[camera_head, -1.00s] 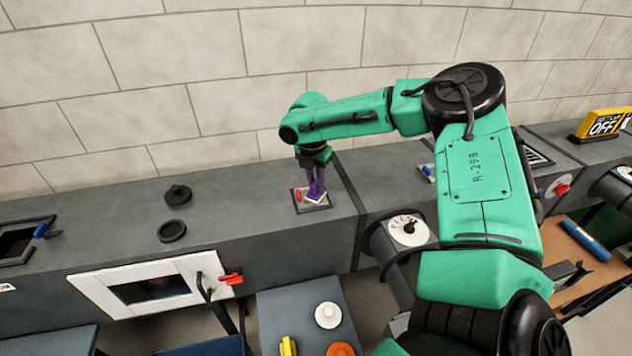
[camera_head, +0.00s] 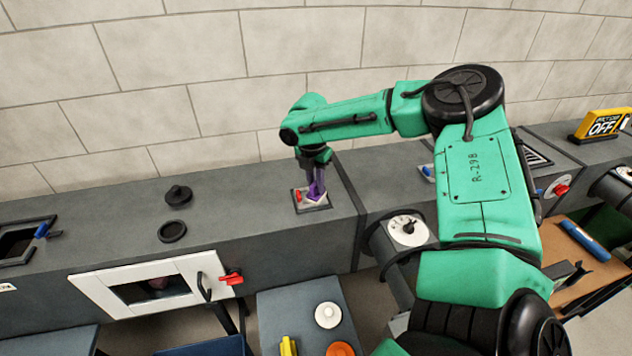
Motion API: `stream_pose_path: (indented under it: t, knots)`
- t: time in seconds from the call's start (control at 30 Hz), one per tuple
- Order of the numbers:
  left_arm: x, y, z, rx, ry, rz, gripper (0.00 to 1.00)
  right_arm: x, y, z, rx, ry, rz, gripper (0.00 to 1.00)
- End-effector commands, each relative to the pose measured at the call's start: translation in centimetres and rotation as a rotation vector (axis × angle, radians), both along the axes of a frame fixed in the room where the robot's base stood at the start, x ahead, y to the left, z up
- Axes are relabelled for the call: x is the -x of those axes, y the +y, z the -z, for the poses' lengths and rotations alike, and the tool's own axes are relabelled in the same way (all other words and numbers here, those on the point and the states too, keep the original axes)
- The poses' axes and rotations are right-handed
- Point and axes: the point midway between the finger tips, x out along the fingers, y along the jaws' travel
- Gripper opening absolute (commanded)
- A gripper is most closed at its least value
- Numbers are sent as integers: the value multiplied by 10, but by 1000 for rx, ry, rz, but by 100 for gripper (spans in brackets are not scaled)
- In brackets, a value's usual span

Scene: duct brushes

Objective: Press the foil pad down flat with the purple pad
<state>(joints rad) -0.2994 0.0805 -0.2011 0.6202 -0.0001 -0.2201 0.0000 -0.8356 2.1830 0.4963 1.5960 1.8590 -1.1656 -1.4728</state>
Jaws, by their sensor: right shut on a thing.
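My right gripper (camera_head: 316,180) points down from the green arm over the grey duct. It is shut on the purple pad (camera_head: 316,190), which is small and partly hidden by the fingers. The pad is at a dark-framed square on the duct top, over a pale, silvery foil pad (camera_head: 314,201). The purple pad appears to be at or just above the foil; I cannot tell whether they touch. How flat the foil lies is too small to tell. A red piece (camera_head: 298,196) sits at the left side of the frame. My left gripper is not in view.
A black knobbed lid (camera_head: 178,194) and a black ring (camera_head: 172,231) are on the duct to the left. A white-framed door (camera_head: 150,285) with a red handle is on the front. A white dial (camera_head: 408,230) is at right. The wall stands close behind.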

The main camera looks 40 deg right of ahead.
Motion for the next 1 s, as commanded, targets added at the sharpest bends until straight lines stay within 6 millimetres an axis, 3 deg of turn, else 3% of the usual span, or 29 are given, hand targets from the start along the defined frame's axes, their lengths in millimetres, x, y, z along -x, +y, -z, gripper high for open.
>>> stream_pose_path:
  t: [0.23, 0.8, 1.0]
  knots:
    - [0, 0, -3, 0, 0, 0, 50, 2, 0, -1, -2, 7, 1, 0]
    - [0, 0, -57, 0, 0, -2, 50, 1, 0, -61, 0, 2, 0, 0]
    - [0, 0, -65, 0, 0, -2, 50, 1, 0, -71, 0, 3, 0, 0]
